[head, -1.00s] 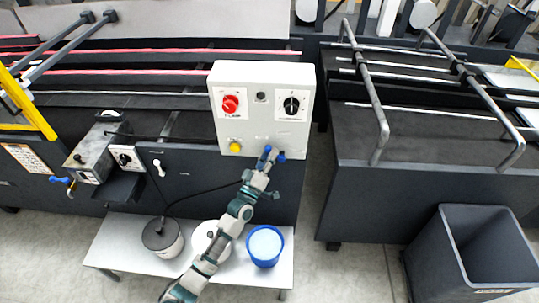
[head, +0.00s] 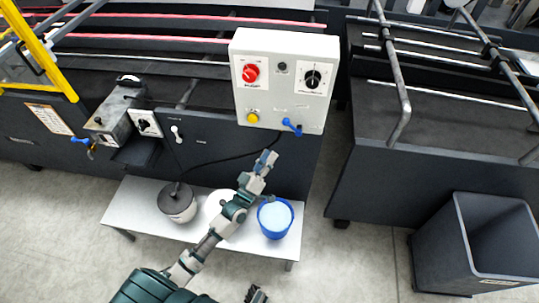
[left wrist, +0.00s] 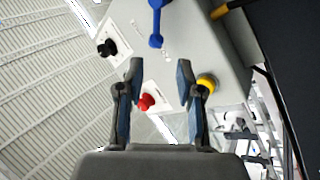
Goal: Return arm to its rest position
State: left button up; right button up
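My left gripper (head: 266,160) hangs in front of the dark machine, just below the control box (head: 270,112), apart from it. In the left wrist view its two fingers (left wrist: 159,80) are spread with nothing between them. The grey box carries a red knob (head: 251,72), a black dial (head: 313,79), a yellow button (head: 252,118) and a blue lever (head: 291,127). The blue lever also shows in the left wrist view (left wrist: 156,22), beyond the fingertips. A dark gripper part (head: 256,295), seemingly my right one, is cut off by the bottom edge; its fingers are unclear.
A dark bin (head: 490,245) stands at right. Open floor (head: 350,270) lies in front.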

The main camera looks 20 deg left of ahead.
pick_arm(q)
jog(key=s+d+f+m+g+p, duration=0.1)
jog(key=s+f+m+g, duration=0.15)
jog(key=f, duration=0.65)
jog(key=s+d+f+m+g+p, duration=0.1)
jog(key=s+f+g, duration=0.25)
jog(key=f, duration=0.45)
jog(key=s+d+f+m+g+p, duration=0.15)
jog(key=f+g, duration=0.25)
jog(key=f, duration=0.5)
jog(key=s+f+m+g+y, duration=0.1)
jog(key=s+f+g, duration=0.2)
jog(key=s+f, duration=0.3)
jog(key=s+f+m+g+y+p, duration=0.1)
jog(key=s+f+g, duration=0.3)
jog(key=s, duration=0.9)
jog(key=s+f+m+g+y, duration=0.1)
jog(key=s+f+g, duration=0.2)
jog(key=s+f, duration=0.6)
jog(key=shift+s+f+m+g, duration=0.3)
jog(key=shift+s+f+g, duration=0.05)
jog(key=shift+s+g, duration=0.1)
pick_arm(e)
jog(key=s+f, duration=0.4)
jog(key=f, duration=0.8)
jog(key=shift+s+d+f+g, duration=0.2)
jog(key=shift+s+d+g, duration=0.05)
jog(key=shift+g, duration=0.05)
pick_arm(q)
jog(key=shift+a, duration=0.1)
